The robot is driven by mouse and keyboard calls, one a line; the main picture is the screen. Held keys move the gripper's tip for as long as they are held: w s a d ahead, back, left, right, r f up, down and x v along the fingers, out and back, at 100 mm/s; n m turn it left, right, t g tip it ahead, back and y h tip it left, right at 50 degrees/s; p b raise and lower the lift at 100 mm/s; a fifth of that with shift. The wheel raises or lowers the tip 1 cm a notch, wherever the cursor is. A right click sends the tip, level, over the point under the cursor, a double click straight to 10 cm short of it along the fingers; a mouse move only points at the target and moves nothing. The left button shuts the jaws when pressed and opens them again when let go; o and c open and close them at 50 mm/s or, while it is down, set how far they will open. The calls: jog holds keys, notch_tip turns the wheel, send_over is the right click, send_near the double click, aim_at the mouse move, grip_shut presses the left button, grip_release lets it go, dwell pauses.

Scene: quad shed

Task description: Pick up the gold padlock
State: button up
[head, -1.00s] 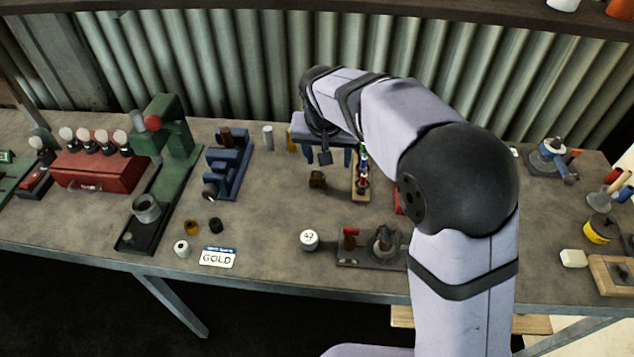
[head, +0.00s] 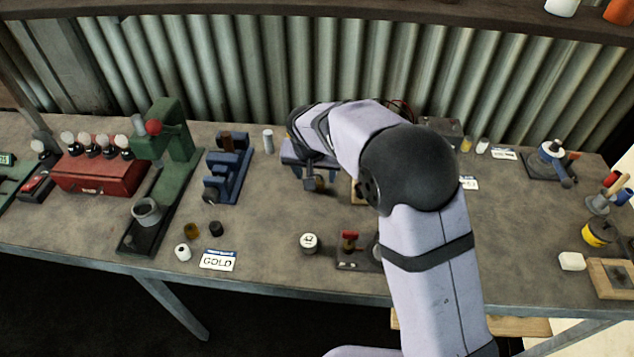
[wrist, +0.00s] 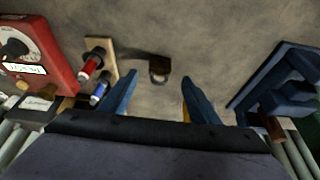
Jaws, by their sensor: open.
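The gold padlock (head: 320,186) stands on the bench top, partly hidden behind the wrist parts in the head view. In the wrist view the padlock (wrist: 160,66), a dark brassy body with a grey shackle, sits near the top centre, roughly in line with the gap between my fingers. My gripper (wrist: 159,77) is open with blue fingers spread and nothing between them. In the head view my gripper (head: 313,174) is low over the bench, right by the padlock. I cannot tell the exact height gap.
A wooden strip with red and blue parts (wrist: 97,68) and a red meter (wrist: 40,50) are left of my gripper in the wrist view. A blue vise-like fixture (head: 228,172) stands to the left in the head view. A GOLD card (head: 217,260) lies near the front edge.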

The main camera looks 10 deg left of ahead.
jog(key=shift+p+x, duration=1.45)
jog(key=shift+x, duration=1.1)
jog(key=c, duration=1.2)
